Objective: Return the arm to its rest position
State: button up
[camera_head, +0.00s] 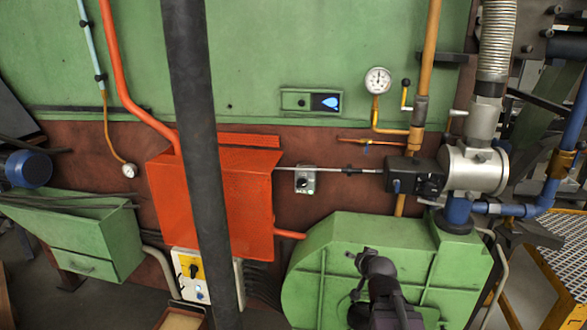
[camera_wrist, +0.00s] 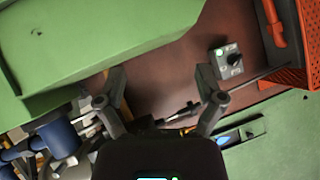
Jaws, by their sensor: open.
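My gripper (camera_wrist: 160,73) shows in the wrist view with its two dark fingers spread apart and nothing between them. Behind the gap is the reddish-brown wall. In the head view the dark end of my arm shows at the lower right, in front of the green rounded housing (camera_head: 322,270). The fingers cannot be made out clearly there. In the wrist view a small grey switch box (camera_wrist: 228,62) lies beyond the right finger, apart from it. The same switch box (camera_head: 305,180) is on the wall in the head view.
An orange perforated box (camera_head: 255,200) stands left of the housing, with a white-and-yellow control box (camera_head: 190,270) below it. A pressure gauge (camera_head: 377,80), a valve actuator (camera_head: 413,178) and a silver pipe body (camera_head: 474,170) are at the upper right.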

jog(key=s+a+f+n+g, duration=0.2)
jog(key=s+a+f+g, duration=0.2)
jog(key=s, duration=0.3)
jog(key=s+a+f+n+g, duration=0.2)
jog(key=s+a+f+g, duration=0.2)
jog(key=s+g, duration=0.3)
jog(key=shift+s+a+f+n+g, duration=0.3)
jog(key=shift+s+a, duration=0.1)
jog(key=shift+s, duration=0.15)
dwell(2.9)
